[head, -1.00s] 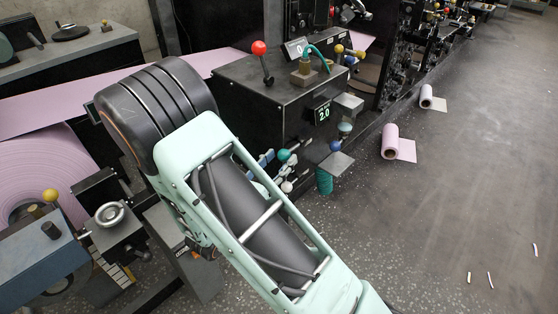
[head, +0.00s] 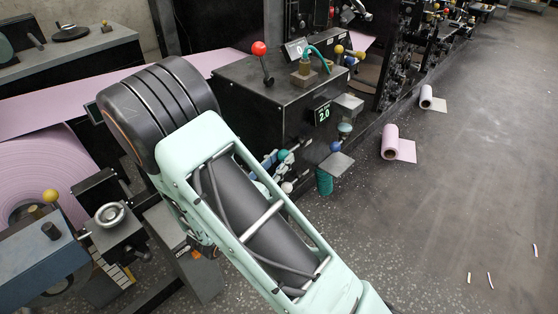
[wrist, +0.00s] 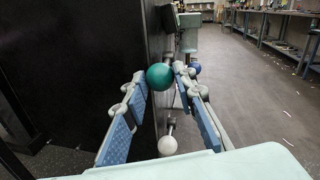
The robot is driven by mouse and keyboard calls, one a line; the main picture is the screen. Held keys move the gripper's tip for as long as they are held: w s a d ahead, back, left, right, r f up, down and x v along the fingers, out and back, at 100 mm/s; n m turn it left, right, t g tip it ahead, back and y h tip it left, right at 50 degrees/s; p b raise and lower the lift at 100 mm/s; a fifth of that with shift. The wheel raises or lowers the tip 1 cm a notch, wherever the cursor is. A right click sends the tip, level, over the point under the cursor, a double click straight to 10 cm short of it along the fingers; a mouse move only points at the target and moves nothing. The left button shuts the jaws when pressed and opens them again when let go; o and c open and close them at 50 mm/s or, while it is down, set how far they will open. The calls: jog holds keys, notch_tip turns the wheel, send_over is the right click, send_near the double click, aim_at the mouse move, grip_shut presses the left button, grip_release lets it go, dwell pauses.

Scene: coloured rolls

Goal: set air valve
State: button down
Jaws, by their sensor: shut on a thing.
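A green ball knob (head: 282,154) sits low on the front side of the black machine cabinet (head: 255,85). In the wrist view the green knob (wrist: 160,77) is between my two fingertips, and my gripper (wrist: 161,80) is shut on it. In the head view my gripper (head: 279,158) is partly hidden behind my arm; its blue pads show beside the knob. A white ball knob (wrist: 167,145) is below the green one, on a metal stem. I cannot tell from labels which knob is the air valve. A small display (head: 323,114) on the cabinet reads 2.0.
A blue ball (head: 335,146) and a small plate (head: 335,163) stick out to the right of the knob. A red-knobbed lever (head: 259,48) stands on the cabinet top. Pink rolls (head: 390,142) lie on the floor to the right, where much floor is clear.

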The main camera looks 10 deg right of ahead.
jog(key=shift+d+r+g+y+p, duration=0.15)
jog(key=shift+r+g+y+p, duration=0.4)
jog(key=shift+r+p, duration=1.1)
jog(key=p, duration=0.1)
jog(key=g+y+p, duration=0.1)
jog(key=p, duration=0.1)
jog(key=g+y+p, duration=0.1)
jog(key=p, duration=0.1)
jog(key=shift+w+d+r+m, duration=0.2)
jog(key=shift+d+r+m, duration=0.05)
jog(key=shift+r+m, duration=0.1)
jog(key=shift+f, duration=0.1)
jog(key=c, duration=1.6)
grip_release()
jog(key=shift+a, duration=0.15)
jog(key=v, duration=1.2)
